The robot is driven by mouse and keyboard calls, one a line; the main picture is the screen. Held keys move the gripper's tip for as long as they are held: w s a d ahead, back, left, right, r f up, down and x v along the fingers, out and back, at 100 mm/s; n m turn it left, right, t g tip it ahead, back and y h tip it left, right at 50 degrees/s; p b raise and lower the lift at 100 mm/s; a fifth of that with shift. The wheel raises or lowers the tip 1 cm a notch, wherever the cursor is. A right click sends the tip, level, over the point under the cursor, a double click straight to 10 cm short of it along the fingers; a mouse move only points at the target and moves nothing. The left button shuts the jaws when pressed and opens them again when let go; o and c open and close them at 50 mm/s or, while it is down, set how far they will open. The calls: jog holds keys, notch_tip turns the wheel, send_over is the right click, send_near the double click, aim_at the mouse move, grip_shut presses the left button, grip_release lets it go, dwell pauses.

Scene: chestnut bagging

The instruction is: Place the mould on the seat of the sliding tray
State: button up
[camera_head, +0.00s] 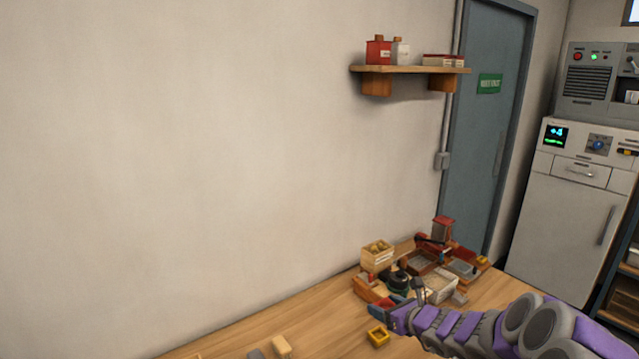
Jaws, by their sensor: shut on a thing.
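My gripper (398,308) reaches in from the right, low over the table beside the front of a cluttered work station. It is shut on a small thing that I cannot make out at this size. A small yellow, square, hollow piece (378,336) shows just below the gripper. I cannot tell whether it is the mould, or whether it touches the gripper or the table. The sliding tray and its seat cannot be picked out with certainty among the small parts of the station; my gripper and arm hide some of its front.
The station holds a wooden crate (377,255) with brown contents, a dark round part (398,281), a pale bin (440,285) and a red-topped device (442,229). The wooden table (310,318) is clear between.

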jog(key=s+a+r+m+h, duration=0.1)
jog(key=s+r, duration=0.2)
jog(key=r, duration=0.3)
jog(key=s+a+r+m+t+h, duration=0.1)
jog(key=s+a+r, duration=0.1)
jog(key=r, duration=0.4)
jog(key=shift+s+a, duration=0.25)
jog(key=shift+s, duration=0.3)
jog(key=shift+f, duration=0.1)
